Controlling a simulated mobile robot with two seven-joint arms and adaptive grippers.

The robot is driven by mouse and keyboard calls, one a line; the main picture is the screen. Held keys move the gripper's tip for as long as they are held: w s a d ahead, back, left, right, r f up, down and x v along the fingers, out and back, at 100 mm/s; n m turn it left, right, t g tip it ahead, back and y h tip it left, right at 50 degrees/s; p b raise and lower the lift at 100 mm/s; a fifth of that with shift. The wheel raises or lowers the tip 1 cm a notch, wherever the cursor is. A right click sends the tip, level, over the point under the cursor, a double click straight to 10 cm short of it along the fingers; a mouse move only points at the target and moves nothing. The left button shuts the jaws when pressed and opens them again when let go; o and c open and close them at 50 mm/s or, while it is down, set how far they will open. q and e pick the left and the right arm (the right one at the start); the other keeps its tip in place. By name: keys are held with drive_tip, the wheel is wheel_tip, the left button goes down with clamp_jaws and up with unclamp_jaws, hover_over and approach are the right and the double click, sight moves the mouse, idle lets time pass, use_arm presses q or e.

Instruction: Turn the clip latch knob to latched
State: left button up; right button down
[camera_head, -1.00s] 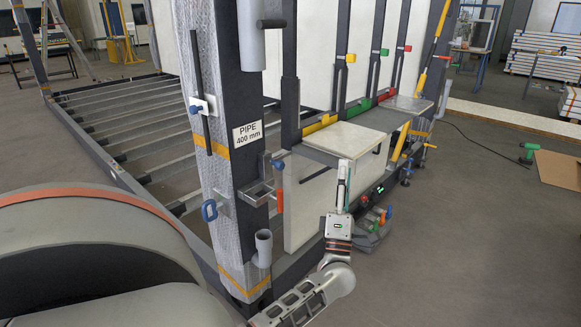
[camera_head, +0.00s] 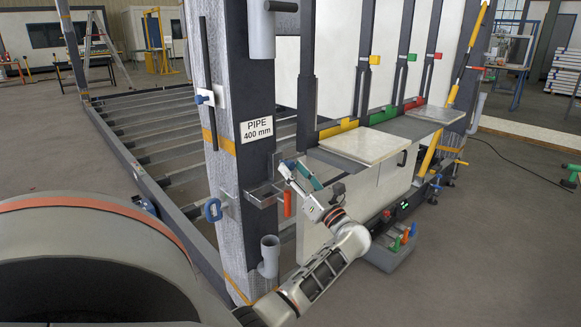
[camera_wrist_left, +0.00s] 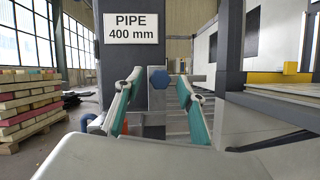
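A blue hexagonal knob (camera_wrist_left: 159,78) shows in the left wrist view, in front of the dark post under the PIPE 400 mm sign (camera_wrist_left: 135,27). I take it for the clip latch knob. In the head view it sits by the metal bracket (camera_head: 262,194) on the post and is largely covered by my gripper. My left gripper (camera_head: 292,168) is at the bracket. In the wrist view its two teal-padded fingers are spread (camera_wrist_left: 155,86), with the knob framed between the tips and no contact visible. The right gripper is not in view.
An orange handle (camera_head: 287,204) hangs just below the gripper, and a grey cup (camera_head: 269,256) sits lower on the post. A blue handle (camera_head: 213,210) is to the left. A white-topped shelf (camera_head: 362,145) stands close on the right, above a grey bin (camera_head: 385,258).

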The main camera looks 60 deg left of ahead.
use_arm(q)
drive_tip(key=shift+x, duration=1.25)
